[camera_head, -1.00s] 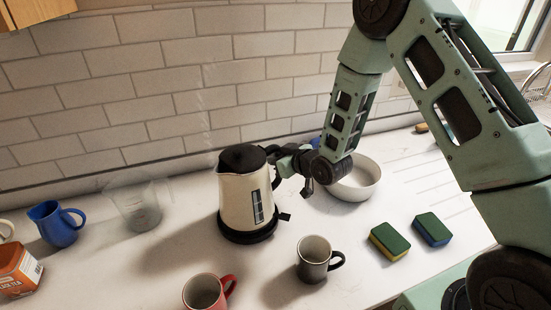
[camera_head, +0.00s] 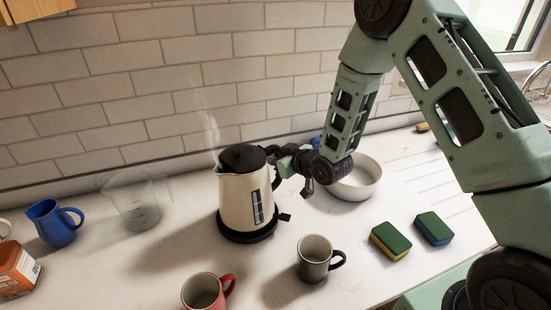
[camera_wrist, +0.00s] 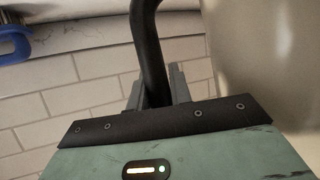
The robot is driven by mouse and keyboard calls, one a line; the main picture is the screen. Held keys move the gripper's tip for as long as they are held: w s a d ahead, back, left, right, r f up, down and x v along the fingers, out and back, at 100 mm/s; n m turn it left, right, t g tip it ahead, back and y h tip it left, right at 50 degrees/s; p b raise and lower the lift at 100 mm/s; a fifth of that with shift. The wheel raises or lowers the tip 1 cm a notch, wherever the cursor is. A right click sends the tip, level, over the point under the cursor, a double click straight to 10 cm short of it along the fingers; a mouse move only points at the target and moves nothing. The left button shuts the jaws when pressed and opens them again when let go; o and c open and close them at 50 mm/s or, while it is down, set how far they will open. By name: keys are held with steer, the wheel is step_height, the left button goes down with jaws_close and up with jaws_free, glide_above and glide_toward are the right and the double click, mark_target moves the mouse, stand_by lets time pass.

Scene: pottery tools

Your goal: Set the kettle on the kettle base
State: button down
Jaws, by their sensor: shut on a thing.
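The cream kettle (camera_head: 236,196) has a black lid, a black handle and a level window on its side. It stands upright over the black kettle base (camera_head: 238,236), with no clear gap between them. My gripper (camera_head: 284,164) is at the kettle's right side, at its handle. In the wrist view, my gripper's fingers (camera_wrist: 158,90) are shut on the black handle (camera_wrist: 149,50), with the cream kettle body (camera_wrist: 265,60) close on the right.
A white bowl (camera_head: 355,180) stands just right of my gripper. A grey mug (camera_head: 312,262) and red mug (camera_head: 202,292) stand in front. A clear measuring jug (camera_head: 136,208) and blue jug (camera_head: 55,225) are left. Two sponges (camera_head: 390,241) lie right. The tiled wall is behind.

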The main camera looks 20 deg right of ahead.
steer(key=shift+f, duration=0.15)
steer(key=c, duration=1.5)
jaws_free()
steer(key=shift+c, duration=0.2)
steer(key=v, duration=1.1)
steer(key=shift+f, duration=0.15)
steer(key=s+a+n+g+h+b, duration=0.1)
steer(key=s+a+g+h+b, duration=0.15)
steer(key=s+a+g, duration=0.55)
steer(key=s+a+r+n+g+h+b, duration=0.1)
steer(key=s+a+r+g, duration=0.1)
steer(key=s, duration=0.8)
steer(key=s+a+r+g+h+b, duration=0.1)
steer(key=s+a+r+g, duration=0.1)
steer(key=s, duration=0.9)
steer(key=shift+a+n+b, duration=0.3)
steer(key=shift+n+b, duration=0.1)
